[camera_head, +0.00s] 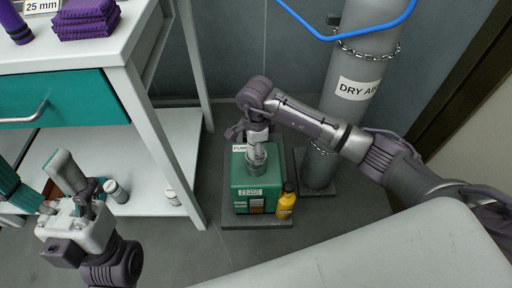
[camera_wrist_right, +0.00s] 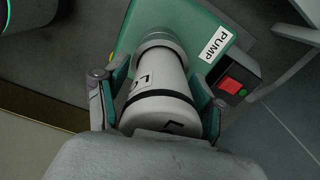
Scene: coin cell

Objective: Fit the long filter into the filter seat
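The long filter (camera_wrist_right: 160,92), a white cylinder with a black band and partly hidden lettering, stands in line with the round metal filter seat (camera_wrist_right: 160,45) on the green pump (camera_head: 262,200). Its far end meets the seat's ring; how deep it sits is hidden. In the head view the filter (camera_head: 258,137) shows just under my right gripper (camera_head: 254,132). My left gripper (camera_head: 38,180) is at the lower left, fingers apart and empty.
A yellow bottle (camera_head: 287,200) stands beside the pump's front right corner. A grey gas cylinder (camera_head: 345,130) with chains stands behind right. A white bench (camera_head: 125,70) with a teal drawer is at left; small white cylinders (camera_head: 116,191) sit on its lower shelf.

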